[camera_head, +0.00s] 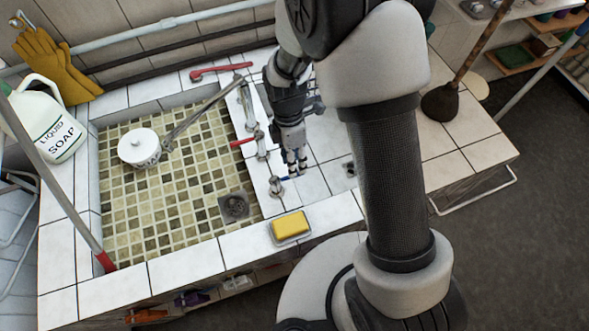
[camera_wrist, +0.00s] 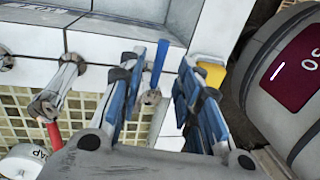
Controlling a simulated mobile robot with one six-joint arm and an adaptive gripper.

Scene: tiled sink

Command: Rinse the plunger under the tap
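The plunger (camera_head: 441,102) stands cup-down on the tiled counter at the right, its wooden handle leaning up to the right. The tap's long metal spout (camera_head: 203,113) reaches left over the mosaic basin (camera_head: 190,200). Its red handle (camera_head: 242,143) and blue handle (camera_head: 279,180) sit on the ledge right of the basin. They also show in the wrist view, red (camera_wrist: 53,135) and blue (camera_wrist: 159,62). No water stream is visible. My gripper (camera_head: 294,170) is open and empty, pointing down close to the blue handle. In the wrist view the blue handle appears between the fingers; contact cannot be told.
A white lidded pot (camera_head: 139,148) stands in the basin under the spout end. A yellow sponge (camera_head: 290,224) lies in a dish on the front rim. A soap jug (camera_head: 45,125) and yellow gloves (camera_head: 50,68) are at the left. Counter around the plunger is mostly clear.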

